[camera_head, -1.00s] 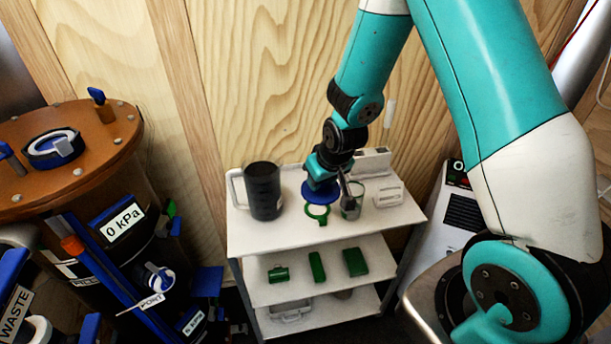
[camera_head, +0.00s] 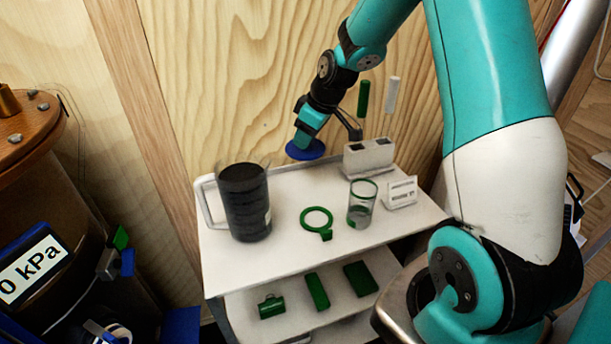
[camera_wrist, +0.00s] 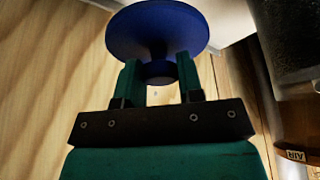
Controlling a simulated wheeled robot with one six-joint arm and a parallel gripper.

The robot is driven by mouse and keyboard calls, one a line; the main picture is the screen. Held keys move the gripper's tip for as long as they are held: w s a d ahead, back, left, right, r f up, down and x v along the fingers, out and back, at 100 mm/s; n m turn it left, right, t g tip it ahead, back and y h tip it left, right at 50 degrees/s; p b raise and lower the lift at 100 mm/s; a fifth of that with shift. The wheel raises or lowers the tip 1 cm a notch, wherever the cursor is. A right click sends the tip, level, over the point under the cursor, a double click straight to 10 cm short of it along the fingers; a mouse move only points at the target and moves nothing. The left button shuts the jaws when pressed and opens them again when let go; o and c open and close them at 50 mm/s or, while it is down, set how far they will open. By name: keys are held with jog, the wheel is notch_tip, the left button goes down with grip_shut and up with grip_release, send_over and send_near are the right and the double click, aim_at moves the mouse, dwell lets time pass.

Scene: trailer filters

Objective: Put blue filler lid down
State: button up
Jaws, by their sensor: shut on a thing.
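The blue filler lid (camera_head: 306,151) is a round disc held by my gripper (camera_head: 300,138) near the back edge of the cart's top shelf. In the wrist view the lid (camera_wrist: 157,30) fills the top middle, and my gripper (camera_wrist: 160,82) has its two green fingers shut on the lid's short stem. In the head view the disc is below the fingers, by the wooden wall. Whether the lid touches the shelf (camera_head: 285,205) or hangs just above it, I cannot tell.
On the shelf stand a dark-filled jug (camera_head: 244,203), a green ring (camera_head: 317,220), a glass beaker (camera_head: 361,205), a white label stand (camera_head: 402,192) and a white block (camera_head: 368,158). Green items lie on the lower shelf. The brown-topped tank (camera_head: 30,125) is at left.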

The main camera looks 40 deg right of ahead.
notch_tip(320, 180, down, 12)
jog(key=shift+r, duration=0.25)
jog(key=o, duration=0.9)
jog(key=shift+f, duration=0.1)
